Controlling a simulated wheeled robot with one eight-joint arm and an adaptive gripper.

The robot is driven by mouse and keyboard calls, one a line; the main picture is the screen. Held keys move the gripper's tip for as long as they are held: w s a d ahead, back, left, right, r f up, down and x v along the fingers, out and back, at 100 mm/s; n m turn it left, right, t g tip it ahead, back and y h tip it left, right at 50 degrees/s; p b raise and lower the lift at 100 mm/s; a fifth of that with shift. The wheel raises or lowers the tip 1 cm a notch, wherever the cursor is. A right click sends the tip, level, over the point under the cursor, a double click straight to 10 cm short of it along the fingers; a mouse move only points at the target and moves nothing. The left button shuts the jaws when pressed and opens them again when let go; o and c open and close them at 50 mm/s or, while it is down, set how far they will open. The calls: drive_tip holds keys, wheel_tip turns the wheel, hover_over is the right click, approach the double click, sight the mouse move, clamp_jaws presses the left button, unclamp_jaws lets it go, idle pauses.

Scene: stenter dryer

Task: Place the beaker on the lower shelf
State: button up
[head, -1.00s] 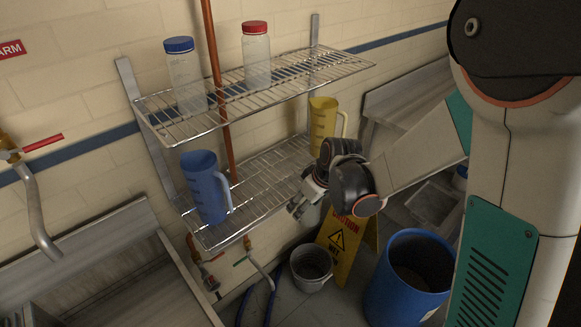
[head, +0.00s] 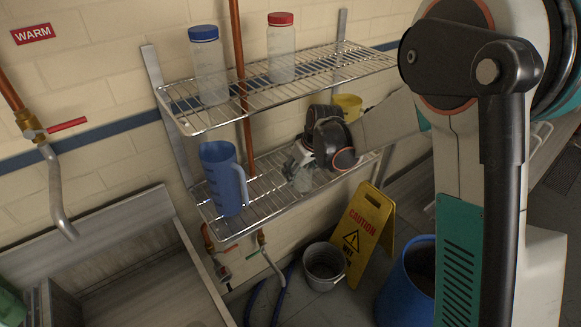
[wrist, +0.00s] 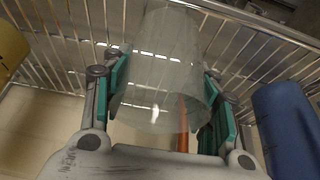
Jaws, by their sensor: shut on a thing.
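The clear beaker (wrist: 158,70) is between the two teal-padded fingers of my gripper (wrist: 163,85), which is shut on it. In the head view the beaker (head: 303,180) shows small and partly covered by my gripper (head: 298,165). It is at the lower wire shelf (head: 264,190), between the blue jug (head: 223,180) on the left and the yellow jug (head: 347,104) on the right. I cannot tell whether its base touches the wires. My wrist hides much of the yellow jug.
The upper shelf (head: 330,68) overhead holds a blue-capped jar (head: 209,72) and a red-capped jar (head: 281,55). A copper pipe (head: 241,60) runs upright by the shelves. Below stand a grey bucket (head: 323,265), yellow caution sign (head: 361,232) and blue barrel (head: 408,282).

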drive_tip(key=w+a, duration=0.2)
drive_tip(key=w, duration=0.1)
drive_tip(key=shift+f, duration=0.1)
drive_tip(key=shift+b+x, duration=0.5)
drive_tip(key=shift+x, duration=0.3)
drive_tip(key=o, duration=1.1)
drive_tip(key=shift+c, duration=0.2)
